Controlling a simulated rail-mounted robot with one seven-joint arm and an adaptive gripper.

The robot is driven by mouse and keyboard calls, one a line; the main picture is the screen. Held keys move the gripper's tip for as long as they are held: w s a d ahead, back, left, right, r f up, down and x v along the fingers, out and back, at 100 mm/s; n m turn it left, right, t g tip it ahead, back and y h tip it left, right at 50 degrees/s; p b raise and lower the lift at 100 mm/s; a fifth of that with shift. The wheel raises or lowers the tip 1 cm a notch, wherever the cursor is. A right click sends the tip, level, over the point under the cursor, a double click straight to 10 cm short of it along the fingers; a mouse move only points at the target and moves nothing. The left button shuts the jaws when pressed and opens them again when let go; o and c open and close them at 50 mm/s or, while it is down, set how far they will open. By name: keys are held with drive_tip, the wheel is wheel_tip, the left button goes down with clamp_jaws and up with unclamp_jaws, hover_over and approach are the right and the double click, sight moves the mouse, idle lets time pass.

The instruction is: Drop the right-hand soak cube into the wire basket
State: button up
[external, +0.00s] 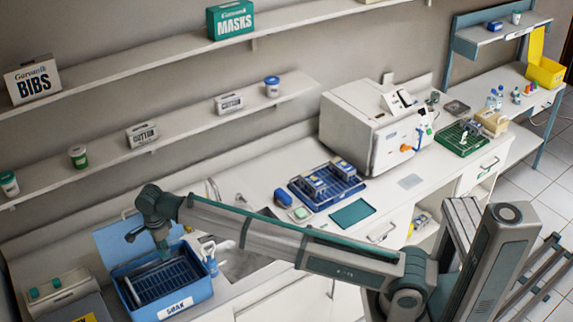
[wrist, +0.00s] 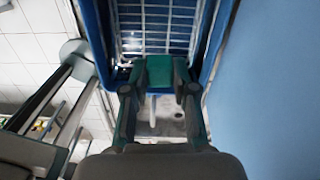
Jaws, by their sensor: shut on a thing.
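The dark wire basket (external: 160,283) sits inside the blue tub (external: 190,292) labelled SOAK, at the lower left of the external view. Its wire grid (wrist: 155,22) shows at the top of the wrist view, between blue tub walls (wrist: 97,40). My gripper (external: 164,252) points down above the tub. In the wrist view my gripper (wrist: 160,82) is shut on a teal block (wrist: 159,69), which I take to be the soak cube. The block appears near the basket's edge in that view; its height above the wires is unclear. In the external view the held block cannot be made out.
The blue lid (external: 125,238) stands open behind the tub. A blue rack (external: 328,186) and a green tray (external: 352,213) lie farther right. A shelf (external: 170,135) runs above.

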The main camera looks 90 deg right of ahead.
drive_tip(key=shift+f+b, duration=0.65)
drive_tip(key=shift+f, duration=1)
drive_tip(key=o, duration=0.9)
drive_tip(key=shift+r, duration=0.15)
wheel_tip(320, 180, up, 12)
drive_tip(key=shift+f, duration=0.1)
